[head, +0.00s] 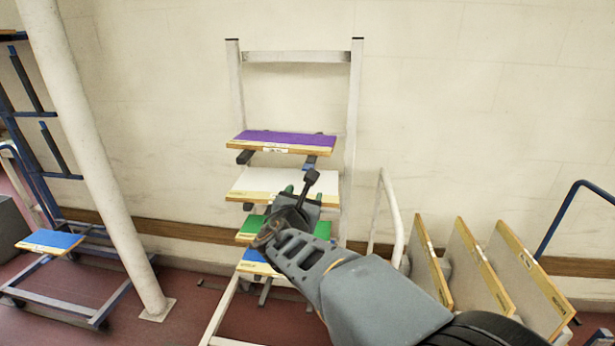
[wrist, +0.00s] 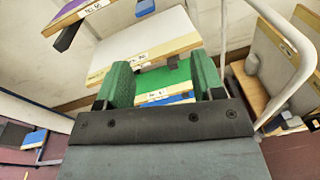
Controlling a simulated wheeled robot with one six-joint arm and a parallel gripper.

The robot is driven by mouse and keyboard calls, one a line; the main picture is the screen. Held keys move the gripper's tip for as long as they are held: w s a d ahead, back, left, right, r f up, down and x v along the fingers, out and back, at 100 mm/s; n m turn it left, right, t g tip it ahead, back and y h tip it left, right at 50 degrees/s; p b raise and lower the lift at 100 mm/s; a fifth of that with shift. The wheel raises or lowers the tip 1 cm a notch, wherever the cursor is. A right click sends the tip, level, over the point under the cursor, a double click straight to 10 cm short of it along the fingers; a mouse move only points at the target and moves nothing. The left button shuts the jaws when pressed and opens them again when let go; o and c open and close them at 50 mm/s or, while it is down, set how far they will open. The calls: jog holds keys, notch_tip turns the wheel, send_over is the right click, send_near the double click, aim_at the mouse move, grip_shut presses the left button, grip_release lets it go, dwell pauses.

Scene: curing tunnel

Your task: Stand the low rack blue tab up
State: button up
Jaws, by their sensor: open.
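A blue board with a pale labelled front edge (head: 50,241) lies flat on the low blue rack (head: 40,273) at the left; it also shows at the lower left of the wrist view (wrist: 36,138). Another blue board (head: 252,256) lies flat at the bottom of the middle white rack (head: 354,90), partly hidden by my arm and the green board above it. My gripper (head: 300,188) is open and empty in front of the middle rack. In the wrist view its green fingers (wrist: 163,78) frame the green board (wrist: 165,76) and the blue board's edge (wrist: 166,99).
Above the green board lie a white board (head: 262,182) and a purple board (head: 285,138). A leaning white pillar (head: 90,150) stands between the racks. Several tilted boards (head: 480,268) stand at the right beside a white rail (head: 395,215). Some red floor is clear between the racks.

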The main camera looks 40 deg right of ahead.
aim_at(307, 169)
jog(key=w+d+n, duration=0.1)
jog(key=w+d, duration=0.2)
jog(key=w+d+t, duration=0.1)
jog(key=w+d, duration=0.2)
jog(key=w, duration=0.1)
jog(key=w+d+n, duration=0.1)
jog(key=w+d, duration=0.2)
jog(key=w, duration=0.1)
jog(key=shift+w+d+r+n+p, duration=0.1)
jog(key=shift+w+r+n+p, duration=0.1)
jog(key=shift+n+p, duration=0.15)
jog(key=shift+s, duration=0.1)
jog(key=c, duration=0.9)
jog(key=shift+r, duration=0.1)
jog(key=shift+c, duration=0.2)
